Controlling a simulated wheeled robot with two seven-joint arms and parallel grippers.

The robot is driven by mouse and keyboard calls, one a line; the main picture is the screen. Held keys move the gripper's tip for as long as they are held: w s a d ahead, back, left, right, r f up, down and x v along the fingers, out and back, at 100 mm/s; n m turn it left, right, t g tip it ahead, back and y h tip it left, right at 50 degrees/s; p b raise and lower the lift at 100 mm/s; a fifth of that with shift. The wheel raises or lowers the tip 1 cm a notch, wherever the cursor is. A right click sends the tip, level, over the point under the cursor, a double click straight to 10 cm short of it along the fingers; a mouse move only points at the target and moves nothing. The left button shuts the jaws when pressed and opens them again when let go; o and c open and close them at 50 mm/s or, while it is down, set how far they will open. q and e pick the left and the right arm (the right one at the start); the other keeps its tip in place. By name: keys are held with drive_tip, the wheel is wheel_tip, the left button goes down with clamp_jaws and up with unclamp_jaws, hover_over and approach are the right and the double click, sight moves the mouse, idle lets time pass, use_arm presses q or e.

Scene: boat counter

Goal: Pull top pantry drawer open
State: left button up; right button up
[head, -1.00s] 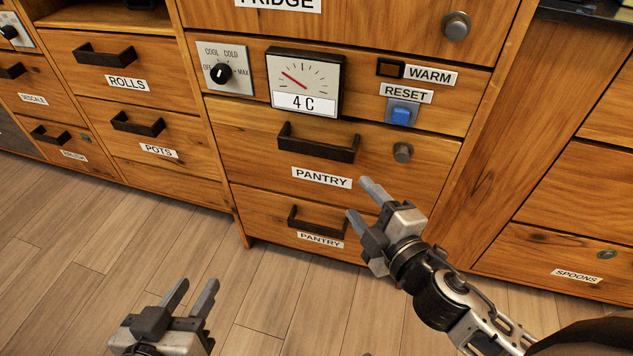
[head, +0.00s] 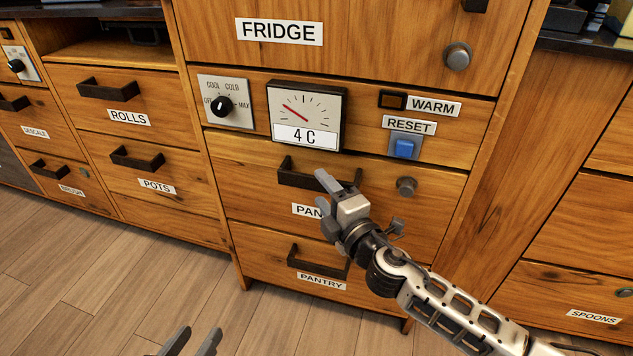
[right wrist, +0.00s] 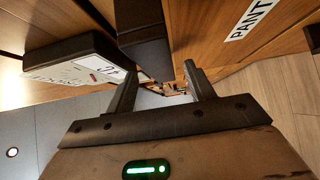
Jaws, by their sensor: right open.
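The top pantry drawer (head: 240,172) is shut, flush with the wooden cabinet front. Its dark bar handle (head: 292,177) is partly covered by my right gripper (head: 322,188) in the head view. That gripper is open, its fingers at the handle's lower edge and over the drawer's label. In the right wrist view the dark handle (right wrist: 142,42) lies just beyond the open fingers, close to one fingertip; nothing is clearly clamped. Whether they touch I cannot tell. My left gripper (head: 196,342) is at the bottom edge, its two fingers apart and empty, mostly cut off.
A lower pantry drawer with its own handle (head: 318,262) sits below. A round knob (head: 406,187) is right of the top handle. Above are the temperature gauge (head: 308,105), a dial (head: 222,105) and a blue reset button (head: 404,149). The floor (head: 120,270) in front is clear.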

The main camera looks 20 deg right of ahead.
sight(318, 186)
drive_tip(key=shift+w+a, duration=0.2)
drive_tip(key=shift+w, duration=0.65)
drive_tip(key=shift+w+a, duration=0.15)
drive_tip(key=shift+w, duration=0.7)
